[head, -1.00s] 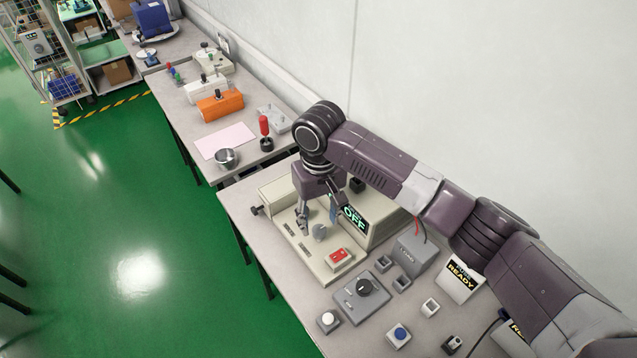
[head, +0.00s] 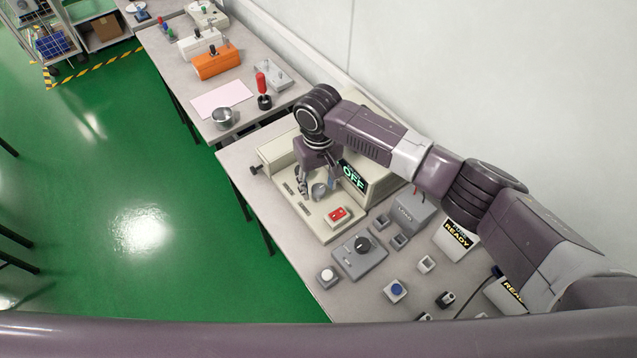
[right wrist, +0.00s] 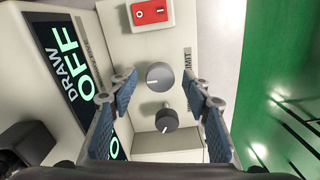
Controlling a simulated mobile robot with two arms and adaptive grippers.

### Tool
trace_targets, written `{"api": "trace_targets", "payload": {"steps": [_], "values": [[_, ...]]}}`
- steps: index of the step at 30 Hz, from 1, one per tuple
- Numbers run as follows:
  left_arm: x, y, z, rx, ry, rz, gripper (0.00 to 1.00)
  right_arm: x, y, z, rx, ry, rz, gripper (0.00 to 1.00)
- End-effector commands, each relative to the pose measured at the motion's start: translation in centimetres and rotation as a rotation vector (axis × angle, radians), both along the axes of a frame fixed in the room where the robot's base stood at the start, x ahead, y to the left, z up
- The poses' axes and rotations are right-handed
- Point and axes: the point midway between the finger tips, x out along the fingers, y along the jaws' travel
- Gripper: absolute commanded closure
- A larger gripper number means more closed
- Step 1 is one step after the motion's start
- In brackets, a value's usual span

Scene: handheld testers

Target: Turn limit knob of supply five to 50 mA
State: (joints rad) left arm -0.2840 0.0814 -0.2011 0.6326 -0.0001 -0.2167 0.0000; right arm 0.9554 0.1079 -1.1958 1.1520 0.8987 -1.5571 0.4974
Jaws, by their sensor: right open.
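The cream supply unit (head: 312,217) stands on the near bench, its display (head: 353,177) reading OFF. In the right wrist view its display (right wrist: 72,65) reads DRAW OFF. A light grey round knob (right wrist: 159,75) with a pointer line sits on its panel, with a darker knob (right wrist: 167,121) below it. A partly covered label (right wrist: 187,62) ending in LIMIT is beside the light knob. My right gripper (head: 316,188) is open over the panel. In the wrist view its fingertips (right wrist: 158,80) are on either side of the light knob, with gaps. My left gripper is not in view.
A red rocker switch (right wrist: 149,12) is on the same panel. A grey box with a black knob (head: 361,250) and several small buttons and boxes stand to the right. An orange unit (head: 216,63) and a metal bowl (head: 223,118) are on the farther bench. A wall runs behind.

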Motion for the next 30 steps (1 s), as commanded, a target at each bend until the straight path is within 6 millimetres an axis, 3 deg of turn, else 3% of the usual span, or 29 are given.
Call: {"api": "trace_targets", "payload": {"steps": [4, 10, 15, 23, 30], "values": [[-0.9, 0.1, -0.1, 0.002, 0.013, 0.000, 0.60, 0.0, 0.0, 0.0, 0.000, 0.000, 0.000, 0.58], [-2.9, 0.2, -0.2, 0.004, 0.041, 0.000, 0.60, 0.0, 0.0, 0.0, 0.000, 0.001, 0.000, 0.80], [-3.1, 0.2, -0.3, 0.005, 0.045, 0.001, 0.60, 0.0, 0.0, 0.0, 0.000, 0.001, 0.000, 0.97], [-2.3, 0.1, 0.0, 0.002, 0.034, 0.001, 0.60, 0.0, 0.0, 0.1, 0.000, 0.001, 0.028, 0.97], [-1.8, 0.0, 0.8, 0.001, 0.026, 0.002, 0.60, -0.1, -0.1, 0.2, -0.001, 0.003, 0.151, 0.97]]}}
